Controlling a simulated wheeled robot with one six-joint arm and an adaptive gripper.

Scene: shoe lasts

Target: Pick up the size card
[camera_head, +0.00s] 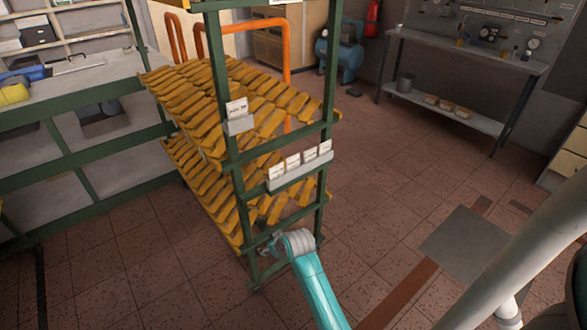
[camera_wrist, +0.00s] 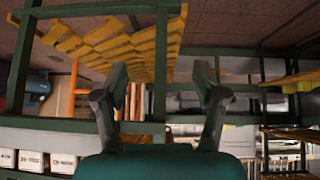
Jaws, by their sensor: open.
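White size cards stand in a grey holder (camera_head: 300,171) on the green rack's near end, among them a left card (camera_head: 276,172) and a right card (camera_head: 324,148). Another card (camera_head: 237,108) stands alone in a smaller holder higher on the left post. My gripper (camera_wrist: 160,100) is open and empty in the wrist view, its two dark fingers apart in front of the green rack frame. White cards (camera_wrist: 30,160) show at the wrist view's lower left, outside the fingers. In the head view my arm reaches the rack's lower end; the fingertips cannot be made out there.
The green rack (camera_head: 232,160) holds sloping shelves of yellow shoe lasts (camera_head: 190,95); its posts and rails are close to my arm. A workbench (camera_head: 90,80) stands left, and a metal table (camera_head: 470,60) at the back right. The tiled floor to the right is mostly clear.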

